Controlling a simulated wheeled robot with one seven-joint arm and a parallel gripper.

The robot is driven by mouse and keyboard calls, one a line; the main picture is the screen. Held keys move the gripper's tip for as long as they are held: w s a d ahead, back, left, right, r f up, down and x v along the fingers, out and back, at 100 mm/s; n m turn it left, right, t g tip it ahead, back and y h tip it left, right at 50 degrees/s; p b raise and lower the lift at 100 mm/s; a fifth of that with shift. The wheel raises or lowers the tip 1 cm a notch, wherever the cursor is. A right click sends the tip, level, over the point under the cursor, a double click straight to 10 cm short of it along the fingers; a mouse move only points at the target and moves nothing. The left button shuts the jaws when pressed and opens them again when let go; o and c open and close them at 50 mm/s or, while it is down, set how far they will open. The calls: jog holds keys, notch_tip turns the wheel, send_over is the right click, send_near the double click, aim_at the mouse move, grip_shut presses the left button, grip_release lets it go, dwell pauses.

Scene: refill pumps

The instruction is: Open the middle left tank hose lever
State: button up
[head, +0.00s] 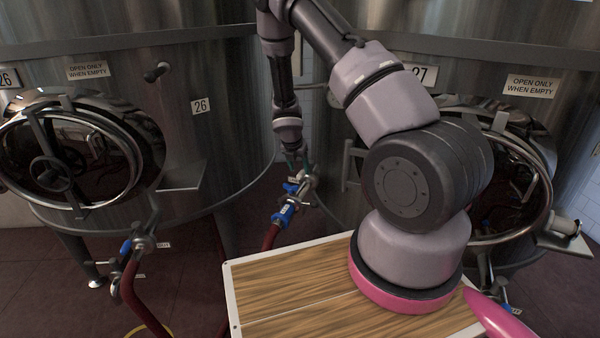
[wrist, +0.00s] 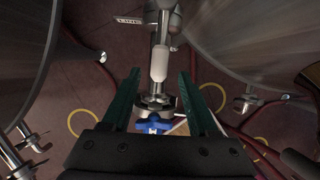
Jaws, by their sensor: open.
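My gripper (head: 298,162) reaches down between two steel tanks, over a hose valve (head: 305,182). In the wrist view its two green fingers (wrist: 160,75) are spread apart, with the steel valve and its pale section (wrist: 160,62) between them in the picture. A blue lever (wrist: 155,126) shows just beyond the gripper body, partly hidden by it. In the head view two blue parts show on this fitting: a small one (head: 290,188) close below my gripper and a larger one (head: 284,214) at the top of the red hose (head: 271,237). I cannot tell whether a finger touches the lever.
Tank 26 (head: 225,130) stands left, with a round hatch (head: 50,170) and another blue-levered valve (head: 140,243) on a red hose. Tank 27 (head: 508,60) stands right, partly behind my arm. Hoses and yellow rings (wrist: 84,122) lie on the dark red floor.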

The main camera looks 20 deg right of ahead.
jog(key=v, duration=0.7)
jog(key=shift+r, duration=0.35)
jog(key=shift+s, duration=0.15)
